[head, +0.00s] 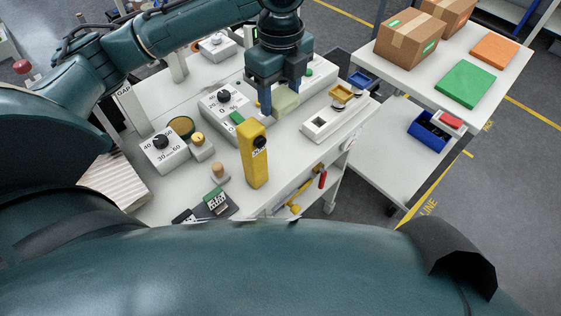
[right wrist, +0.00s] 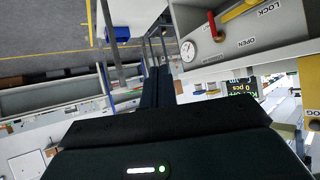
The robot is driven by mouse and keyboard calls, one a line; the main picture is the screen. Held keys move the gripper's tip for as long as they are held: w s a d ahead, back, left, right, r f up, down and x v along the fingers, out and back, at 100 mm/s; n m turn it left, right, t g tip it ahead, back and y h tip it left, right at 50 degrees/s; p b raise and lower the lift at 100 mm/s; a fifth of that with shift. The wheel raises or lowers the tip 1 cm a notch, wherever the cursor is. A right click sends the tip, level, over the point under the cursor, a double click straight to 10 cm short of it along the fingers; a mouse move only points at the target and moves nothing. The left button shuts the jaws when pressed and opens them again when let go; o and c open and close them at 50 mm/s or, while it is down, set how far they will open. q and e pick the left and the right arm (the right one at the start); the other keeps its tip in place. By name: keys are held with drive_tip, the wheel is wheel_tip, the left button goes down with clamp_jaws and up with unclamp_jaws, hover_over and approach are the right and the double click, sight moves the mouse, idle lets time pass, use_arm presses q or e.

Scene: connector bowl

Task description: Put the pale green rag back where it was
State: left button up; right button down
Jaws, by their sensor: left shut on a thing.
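The pale green rag (head: 286,102) is a small pale block-like bundle between the fingers of my left gripper (head: 280,101), over the white bench at the back middle of the head view. My left gripper points down and is shut on the rag; the fingers partly hide it. I cannot tell whether the rag touches the surface below it. My right gripper (right wrist: 158,52) shows only as dark, narrow parts in the right wrist view, with nothing clearly held; its opening is unclear.
Near the rag are a dial box (head: 222,104), a yellow upright device (head: 255,158) and a white socket block (head: 319,123). Yellow (head: 342,93) and blue (head: 362,79) trays sit to the right. A side table (head: 396,87) holds cartons. The right wrist view shows a valve panel (right wrist: 235,40).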

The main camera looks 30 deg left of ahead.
use_arm(q)
drive_tip(key=m, duration=0.2)
drive_tip(key=m+b, duration=0.1)
drive_tip(key=shift+w+a+f+m, duration=0.1)
drive_tip(key=shift+w+f+m, duration=0.2)
drive_tip(key=shift+m, duration=0.1)
drive_tip(key=m, duration=0.2)
drive_tip(key=m+b, duration=0.1)
drive_tip(key=m, duration=0.1)
drive_tip(key=shift+w+a+f, duration=0.1)
drive_tip(key=shift+w, duration=0.15)
drive_tip(key=shift+m, duration=0.4)
drive_tip(key=shift+f, duration=0.3)
wheel_tip(320, 180, down, 17)
drive_tip(key=shift+a+f+b, duration=0.1)
drive_tip(key=shift+f+b, duration=0.1)
drive_tip(key=shift+b, duration=0.35)
use_arm(e)
drive_tip(key=shift+w+a+f, duration=0.25)
drive_tip(key=shift+a+f, duration=0.2)
use_arm(q)
drive_tip(key=shift+f, duration=0.15)
drive_tip(key=o, duration=1)
